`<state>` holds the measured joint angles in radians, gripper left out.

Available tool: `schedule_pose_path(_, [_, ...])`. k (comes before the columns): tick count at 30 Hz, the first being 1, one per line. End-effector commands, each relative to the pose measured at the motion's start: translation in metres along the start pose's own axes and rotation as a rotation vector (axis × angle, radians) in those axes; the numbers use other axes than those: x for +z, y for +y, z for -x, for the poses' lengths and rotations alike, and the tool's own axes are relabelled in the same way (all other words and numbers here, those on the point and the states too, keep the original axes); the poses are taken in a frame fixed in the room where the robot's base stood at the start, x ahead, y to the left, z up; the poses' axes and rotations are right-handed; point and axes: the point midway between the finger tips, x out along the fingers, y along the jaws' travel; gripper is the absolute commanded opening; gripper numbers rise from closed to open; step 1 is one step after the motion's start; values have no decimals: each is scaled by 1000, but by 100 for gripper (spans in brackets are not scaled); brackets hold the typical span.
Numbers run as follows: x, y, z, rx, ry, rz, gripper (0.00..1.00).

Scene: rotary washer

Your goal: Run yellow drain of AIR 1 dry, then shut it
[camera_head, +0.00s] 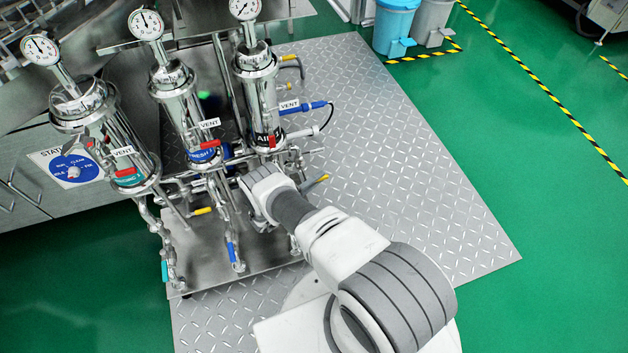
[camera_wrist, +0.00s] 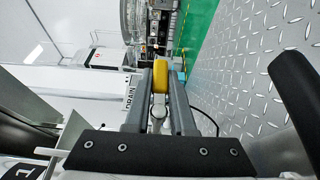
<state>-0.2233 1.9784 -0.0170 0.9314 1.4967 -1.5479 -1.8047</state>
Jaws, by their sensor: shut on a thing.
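The AIR housing (camera_head: 258,90) is the rightmost of three upright steel filter housings in the head view, with a gauge on top and a black AIR label. In the wrist view, a yellow drain handle (camera_wrist: 160,72) stands between the fingers of my gripper (camera_wrist: 158,88), which is shut on it. A DRAIN label (camera_wrist: 130,92) sits just left of the handle. In the head view my wrist covers the handle and the fingers at the foot of the AIR housing. No water or outlet flow can be made out.
Two other housings (camera_head: 178,95) (camera_head: 98,125) stand to the left, with VENT tags and coloured valve handles. Another yellow handle (camera_head: 202,211) and a blue handle (camera_head: 232,252) are on nearby pipes. Tread-plate floor (camera_head: 390,150) to the right is clear.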

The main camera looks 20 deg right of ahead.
Motion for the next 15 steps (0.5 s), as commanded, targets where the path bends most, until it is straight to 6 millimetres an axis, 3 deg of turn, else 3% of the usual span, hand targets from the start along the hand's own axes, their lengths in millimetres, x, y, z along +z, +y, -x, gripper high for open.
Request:
schedule_pose_path(12, [2, 0, -2, 7, -3, 5, 0])
schedule_pose_path(13, [2, 0, -2, 7, -3, 5, 24])
schedule_pose_path(15, [2, 0, -2, 7, -2, 5, 37])
